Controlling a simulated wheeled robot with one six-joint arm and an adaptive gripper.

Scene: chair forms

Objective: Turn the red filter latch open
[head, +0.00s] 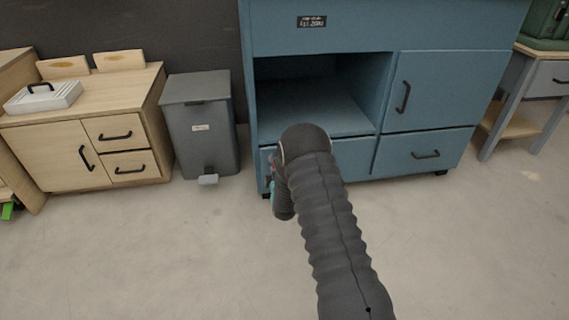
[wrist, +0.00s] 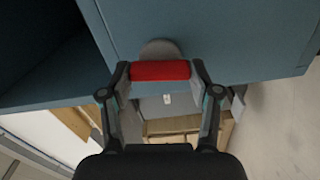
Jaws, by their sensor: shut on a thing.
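In the wrist view, the red filter latch (wrist: 160,71) is a short red bar in front of a rounded grey mount (wrist: 159,48) on a blue cabinet panel. My gripper (wrist: 161,74) has one finger at each end of the red bar and is shut on it. The bar lies straight across between the fingertips. In the head view my arm hides the latch, and the gripper's fingers cannot be made out there.
The blue cabinet (head: 320,30) stands ahead, with an open compartment, a door (head: 425,90) and drawers. A grey pedal bin (head: 201,130) and a wooden cabinet (head: 60,150) stand to its left. The floor (head: 170,260) in front is clear.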

